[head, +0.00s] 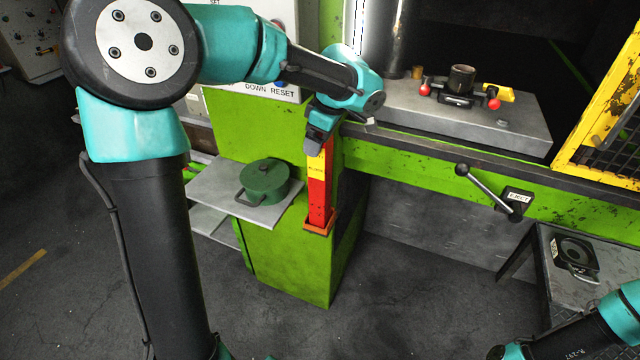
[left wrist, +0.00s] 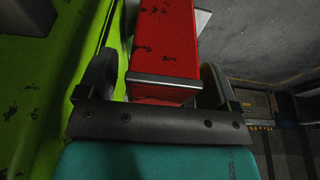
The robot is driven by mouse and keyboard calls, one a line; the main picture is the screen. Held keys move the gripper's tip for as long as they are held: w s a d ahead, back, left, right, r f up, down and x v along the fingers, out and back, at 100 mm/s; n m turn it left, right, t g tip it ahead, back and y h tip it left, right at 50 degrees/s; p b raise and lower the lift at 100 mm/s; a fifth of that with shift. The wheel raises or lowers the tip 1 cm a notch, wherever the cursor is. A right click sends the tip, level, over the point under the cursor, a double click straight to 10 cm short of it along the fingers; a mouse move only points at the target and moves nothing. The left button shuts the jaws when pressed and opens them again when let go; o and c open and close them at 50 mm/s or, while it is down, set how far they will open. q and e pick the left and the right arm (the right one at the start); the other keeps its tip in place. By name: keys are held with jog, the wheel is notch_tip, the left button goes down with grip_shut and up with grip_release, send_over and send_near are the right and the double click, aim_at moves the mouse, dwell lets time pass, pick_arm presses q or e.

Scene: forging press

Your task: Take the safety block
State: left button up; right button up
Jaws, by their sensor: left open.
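The safety block (head: 318,195) is a tall red post with a yellow label near its top. It stands upright in an orange holder (head: 319,227) on the green press frame. My left gripper (head: 318,146) is at the upper end of the block, pointing down. In the left wrist view, the red block (left wrist: 165,45) lies between the two dark fingers of the open left gripper (left wrist: 155,85), with a grey metal edge across it. Contact cannot be told. My right gripper (head: 503,352) is partly in view at the bottom right edge; its jaws are unclear.
A green lidded pot (head: 264,183) sits on a grey shelf (head: 215,190) left of the block. The press bed (head: 400,110) holds a die with red-knobbed handles (head: 460,85). An eject lever (head: 485,190) sticks out at right. A side table (head: 535,250) carries a dark round gauge-like object (head: 577,254).

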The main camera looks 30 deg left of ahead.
pick_arm(q)
jog(key=shift+x, duration=0.75)
jog(key=shift+c, duration=0.3)
grip_shut()
